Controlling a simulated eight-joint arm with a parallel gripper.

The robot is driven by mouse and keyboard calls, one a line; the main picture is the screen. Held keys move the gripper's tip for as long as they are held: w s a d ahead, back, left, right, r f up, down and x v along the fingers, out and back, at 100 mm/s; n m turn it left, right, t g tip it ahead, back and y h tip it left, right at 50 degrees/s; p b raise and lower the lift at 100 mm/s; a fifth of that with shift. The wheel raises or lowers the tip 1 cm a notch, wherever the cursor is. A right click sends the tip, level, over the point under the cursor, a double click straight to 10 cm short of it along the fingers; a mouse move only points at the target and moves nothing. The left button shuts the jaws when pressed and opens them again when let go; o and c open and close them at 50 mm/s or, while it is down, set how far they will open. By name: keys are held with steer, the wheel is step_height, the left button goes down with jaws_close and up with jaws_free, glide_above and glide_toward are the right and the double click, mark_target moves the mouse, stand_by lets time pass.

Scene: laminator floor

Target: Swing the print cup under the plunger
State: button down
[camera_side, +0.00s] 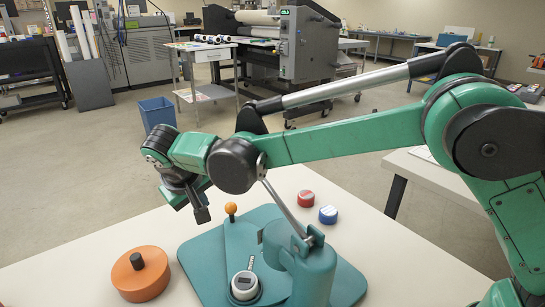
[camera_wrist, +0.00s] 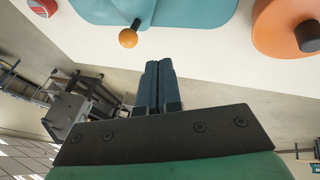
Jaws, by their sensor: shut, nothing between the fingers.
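A teal press stands on the white table. Its base plate (camera_side: 345,281) carries a flat teal swing arm (camera_side: 240,240) with an orange ball knob (camera_side: 231,208) at its far end. A round grey cup with a dark centre (camera_side: 245,285) sits at the near end, left of the teal column (camera_side: 302,270). I cannot make out a plunger face under the column's head. My gripper (camera_side: 203,214) is shut and empty, above and left of the knob, apart from it. In the wrist view, the shut fingers (camera_wrist: 158,66) point toward the press, with the knob (camera_wrist: 128,38) just left of them.
An orange disc with a black knob (camera_side: 140,272) lies left of the press. A red puck (camera_side: 306,198) and a blue puck (camera_side: 328,214) lie behind it at the right. The table (camera_side: 110,228) is bare at the far left. A blue bin (camera_side: 157,113) stands on the floor.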

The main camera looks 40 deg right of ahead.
steer(key=c, duration=1.5)
jaws_free()
steer(key=v, duration=0.6)
steer(key=shift+r, duration=0.15)
steer(key=o, duration=0.4)
steer(key=shift+s+a+r, duration=0.15)
steer(key=shift+r, duration=0.15)
steer(key=o, duration=0.6)
step_height(320, 180, up, 2)
steer(key=shift+r, duration=0.1)
steer(key=shift+c, duration=0.2)
step_height(320, 180, up, 3)
steer(key=m+g+y, duration=0.3)
steer(key=g+y, duration=0.1)
steer(key=y, duration=0.4)
glide_above(232, 203)
steer(key=d, duration=0.3)
steer(key=f, duration=0.5)
steer(key=a+f, duration=0.1)
steer(key=f, duration=0.4)
steer(key=a+f, duration=0.1)
steer(key=f, duration=0.4)
steer(key=shift+a+f, duration=0.1)
steer(key=shift+f, duration=0.3)
steer(key=shift+a+f, duration=0.25)
steer(key=shift+f, duration=0.4)
